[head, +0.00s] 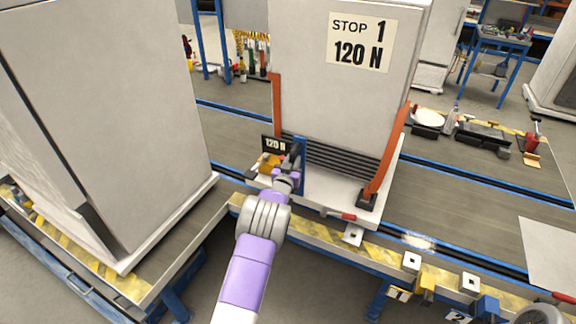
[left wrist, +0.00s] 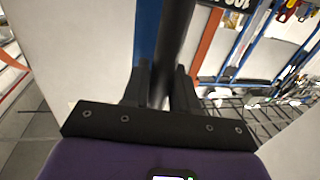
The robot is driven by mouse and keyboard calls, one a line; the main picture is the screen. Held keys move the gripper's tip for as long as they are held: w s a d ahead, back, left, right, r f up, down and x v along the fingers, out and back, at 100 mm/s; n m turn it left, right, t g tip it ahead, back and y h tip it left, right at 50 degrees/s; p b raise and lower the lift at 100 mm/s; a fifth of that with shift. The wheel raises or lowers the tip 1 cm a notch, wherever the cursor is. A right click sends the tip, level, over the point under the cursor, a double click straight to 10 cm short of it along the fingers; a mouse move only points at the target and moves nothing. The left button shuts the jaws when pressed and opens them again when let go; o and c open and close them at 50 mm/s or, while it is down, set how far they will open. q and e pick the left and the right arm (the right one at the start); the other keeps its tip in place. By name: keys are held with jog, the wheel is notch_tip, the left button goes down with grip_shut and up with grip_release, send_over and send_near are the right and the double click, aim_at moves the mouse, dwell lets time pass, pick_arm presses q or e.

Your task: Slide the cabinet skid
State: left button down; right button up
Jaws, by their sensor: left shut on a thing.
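A white cabinet (head: 300,60) marked "STOP 1 120 N" stands upright on a pale skid (head: 330,200) on the grey track. Orange-red brackets flank its front, with dark slats low between them. A blue upright (head: 300,168) stands at the skid's front left, next to a small "120 N" plate (head: 275,145). My left gripper (head: 290,166) reaches to this upright. In the left wrist view, the gripper (left wrist: 162,80) is shut on a dark round bar (left wrist: 178,35) beside the blue upright (left wrist: 147,35). The exact contact is partly hidden by the fingers. My right gripper is not in view.
A second large cabinet (head: 110,110) stands close on the left on its own base. Yellow-black striped edging (head: 320,232) and blue rails bound the track. The track right of the skid (head: 450,205) is mostly bare. Tools and a white plate (head: 428,117) lie behind it.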

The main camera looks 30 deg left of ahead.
pick_arm(q)
jog(key=shift+s+a+r, duration=0.1)
jog(key=shift+a+r, duration=0.05)
jog(key=shift+a, duration=0.25)
jog(key=c, duration=1)
grip_release()
jog(key=shift+a, duration=0.1)
jog(key=shift+d, duration=0.2)
jog(key=s, duration=0.3)
jog(key=s+d+p, duration=0.1)
jog(key=s, duration=0.3)
jog(key=shift+s+d, duration=0.2)
